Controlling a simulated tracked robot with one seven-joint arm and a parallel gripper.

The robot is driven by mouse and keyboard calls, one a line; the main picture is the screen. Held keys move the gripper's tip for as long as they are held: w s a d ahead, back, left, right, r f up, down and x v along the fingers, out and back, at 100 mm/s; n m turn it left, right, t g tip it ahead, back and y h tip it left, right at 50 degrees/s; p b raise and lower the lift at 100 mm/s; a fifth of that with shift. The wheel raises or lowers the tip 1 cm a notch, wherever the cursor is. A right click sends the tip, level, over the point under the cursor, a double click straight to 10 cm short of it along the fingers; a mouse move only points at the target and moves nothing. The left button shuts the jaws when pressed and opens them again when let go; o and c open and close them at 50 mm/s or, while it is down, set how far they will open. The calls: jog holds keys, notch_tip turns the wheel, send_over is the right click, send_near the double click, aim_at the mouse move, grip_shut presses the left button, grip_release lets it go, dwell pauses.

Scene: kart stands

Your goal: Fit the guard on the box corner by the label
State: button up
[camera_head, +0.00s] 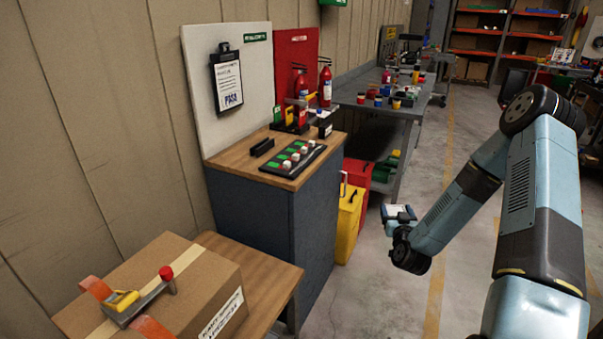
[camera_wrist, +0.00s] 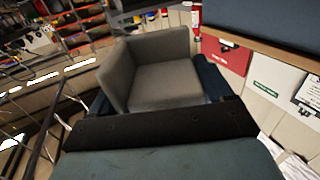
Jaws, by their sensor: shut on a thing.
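A cardboard box (camera_head: 190,285) sits on a wooden top at the lower left in the head view. A white printed label (camera_head: 222,316) is on its side facing right and front. The box corners near the label look bare where they show. A grey corner guard (camera_wrist: 165,82), with walls meeting at angles, fills the middle of the wrist view. My gripper (camera_wrist: 155,98) is shut on the guard, its dark fingers on both sides. In the head view my gripper (camera_head: 398,213) hangs over the floor, right of the cabinet and well away from the box; the guard is small there.
A dark cabinet (camera_head: 290,220) stands behind the box. Yellow (camera_head: 349,222) and red cases stand beside it. The floor (camera_head: 400,310) under my arm is clear.

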jog(key=s+a+f+n+g+y, duration=0.1)
jog(key=s+a+n+g+y, duration=0.2)
jog(key=s+a, duration=0.5)
jog(key=s+a+f+n+g+y, duration=0.1)
jog(key=s+a+n+g+y, duration=0.3)
jog(key=a, duration=1)
jog(key=s+a+f+n+g+y, duration=0.1)
jog(key=s+a+n+g+y, duration=0.3)
jog(key=s+a+y, duration=0.5)
jog(key=s+a+n, duration=0.2)
jog(key=s, duration=0.1)
jog(key=shift+s+a+n+y, duration=0.25)
jog(key=shift+a+n+y, duration=0.05)
jog(key=shift+a, duration=0.05)
jog(key=w+a+f, duration=0.2)
jog(key=w+f, duration=0.1)
jog(key=w+a+f, duration=0.2)
jog(key=w+f, duration=0.1)
jog(key=w, duration=0.1)
jog(key=w+a+f, duration=0.2)
jog(key=w+f, duration=0.1)
jog(key=w, duration=0.1)
jog(key=shift+w+a, duration=0.1)
jog(key=shift+a, duration=0.25)
jog(key=f, duration=0.2)
jog(key=w+f, duration=0.1)
jog(key=shift+a, duration=0.3)
jog(key=shift+f, duration=0.35)
jog(key=shift+f, duration=0.1)
